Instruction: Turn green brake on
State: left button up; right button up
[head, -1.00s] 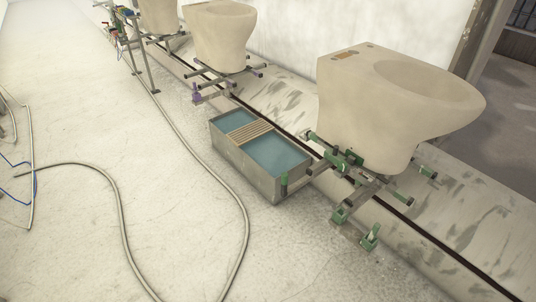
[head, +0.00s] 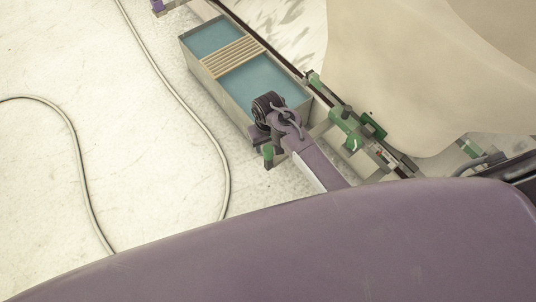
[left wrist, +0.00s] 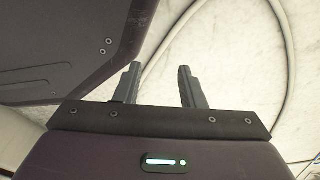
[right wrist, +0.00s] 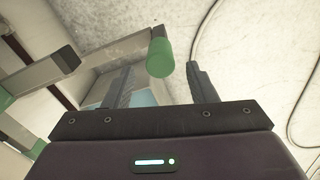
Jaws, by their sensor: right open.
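The green brake handle (head: 268,157) is a small upright green grip at the end of a lever, beside the corner of the water trough. In the right wrist view it is a green cylinder (right wrist: 159,58) in line with the gap between my right fingertips. My right gripper (right wrist: 160,78) is open, with a finger to either side of the handle's line; contact does not show. In the head view my right wrist is just above the handle and hides the fingers. My left gripper (left wrist: 159,72) is open and empty over the pale floor, and is not made out in the head view.
The trough (head: 222,90) of blue water with a slatted bridge stands just beyond my right wrist. A green-fitted carriage (head: 350,130) under a large beige ceramic piece (head: 420,70) is to the right. Hoses (head: 190,115) lie on the open floor at left.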

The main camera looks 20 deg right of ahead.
aim_at(269, 154)
jog(key=f, duration=0.3)
jog(key=f+b, duration=0.1)
jog(key=f, duration=0.2)
jog(key=shift+s+d+f+b, duration=0.1)
jog(key=shift+s+b, duration=0.1)
jog(key=shift+b, duration=0.1)
pick_arm(q)
jog(key=shift+w+d+r, duration=0.1)
jog(key=shift+w+r, duration=0.05)
jog(key=shift+w, duration=0.45)
jog(key=shift+w+d+r, duration=0.1)
jog(key=shift+w+r, duration=0.1)
jog(key=shift+w, duration=0.45)
jog(key=shift+w+d+r, duration=0.1)
jog(key=shift+w+r, duration=0.05)
jog(key=shift+w, duration=0.45)
pick_arm(e)
jog(key=shift+w+f, duration=0.15)
jog(key=shift+f, duration=0.3)
pick_arm(q)
jog(key=shift+s+d, duration=0.1)
jog(key=shift+s, duration=0.05)
pick_arm(e)
grip_shut()
